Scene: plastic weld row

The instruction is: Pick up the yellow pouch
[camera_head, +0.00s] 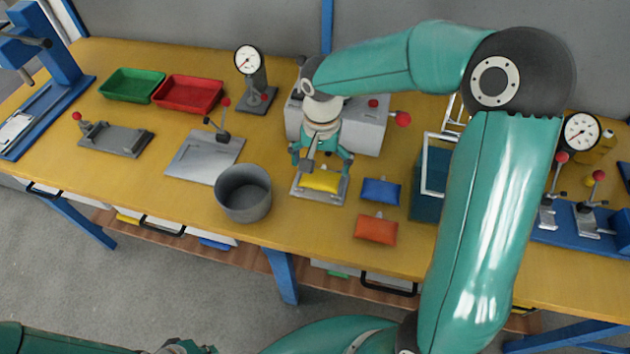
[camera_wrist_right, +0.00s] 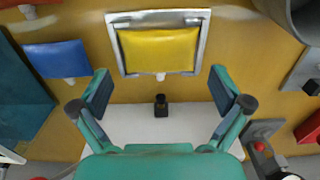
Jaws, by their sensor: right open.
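The yellow pouch (camera_head: 320,181) lies flat on a small grey metal plate (camera_head: 331,198) on the yellow-topped bench. In the right wrist view the yellow pouch (camera_wrist_right: 160,50) is ahead of the fingers, with its small pale spout toward me. My right gripper (camera_head: 322,165) is above the pouch, pointing down. In the wrist view my right gripper (camera_wrist_right: 161,92) is open and empty, its fingers wide apart on either side of the pouch's near edge. Part of my left arm shows at the bottom left of the head view; whether its jaws are open is unclear.
A blue pouch (camera_head: 381,191) and an orange pouch (camera_head: 376,229) lie to the right. A grey bin (camera_head: 243,193) stands to the left. Behind my gripper is a pale machine (camera_head: 368,135) with a red-knobbed lever. A teal box (camera_head: 428,180) stands further right.

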